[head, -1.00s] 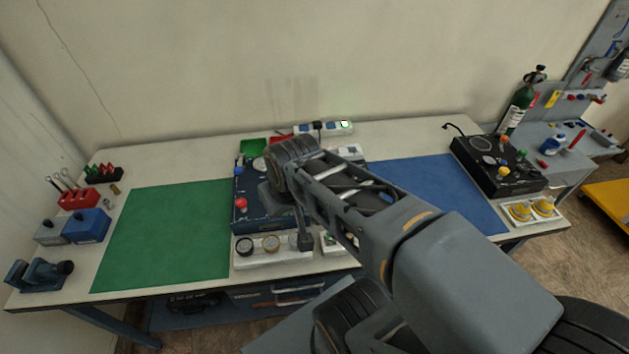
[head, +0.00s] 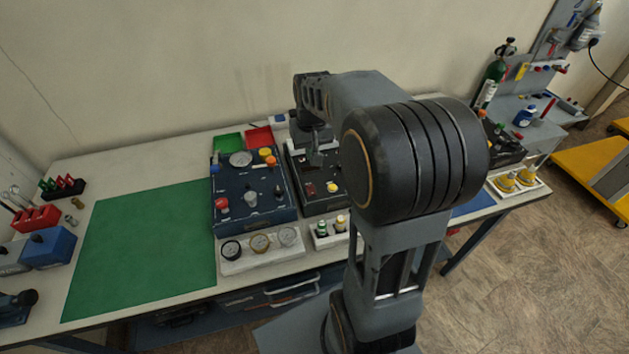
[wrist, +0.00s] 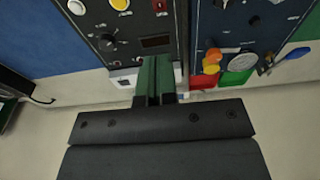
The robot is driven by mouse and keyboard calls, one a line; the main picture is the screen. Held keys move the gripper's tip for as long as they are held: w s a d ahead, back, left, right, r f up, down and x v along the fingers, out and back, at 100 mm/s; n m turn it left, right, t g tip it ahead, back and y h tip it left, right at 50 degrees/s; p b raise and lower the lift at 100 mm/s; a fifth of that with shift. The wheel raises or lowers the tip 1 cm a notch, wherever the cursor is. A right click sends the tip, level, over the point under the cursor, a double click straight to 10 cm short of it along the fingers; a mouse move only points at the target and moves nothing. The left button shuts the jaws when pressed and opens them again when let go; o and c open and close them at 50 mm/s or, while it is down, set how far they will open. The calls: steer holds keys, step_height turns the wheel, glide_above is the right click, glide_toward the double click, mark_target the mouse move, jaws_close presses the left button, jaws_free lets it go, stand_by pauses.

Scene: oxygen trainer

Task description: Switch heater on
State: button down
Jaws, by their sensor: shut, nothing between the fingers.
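A black control box (head: 319,205) stands in the middle of the bench, partly hidden by my arm. Its face shows a yellow button (head: 332,187) and a red control (head: 310,188). I cannot tell which control is the heater switch. My gripper (head: 316,158) is over this box, shut and empty. In the wrist view its fingers (wrist: 154,64) overlap the panel's edge below the display.
A blue control box (head: 251,220) with gauge and knobs stands close on the left. Loose gauges on a white tray (head: 262,265) lie in front. Green and red bins (head: 228,142) are behind. The green mat (head: 140,250) is clear.

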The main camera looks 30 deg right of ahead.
mark_target(309, 186)
steer(key=shift+f, duration=0.1)
steer(key=f, duration=0.4)
steer(key=w+f+p, duration=0.1)
steer(key=f, duration=0.4)
steer(key=f+p, duration=0.1)
steer(key=f, duration=0.3)
steer(key=shift+w+d+f, duration=0.15)
steer(key=shift+w+f, duration=0.15)
steer(key=shift+f, duration=0.1)
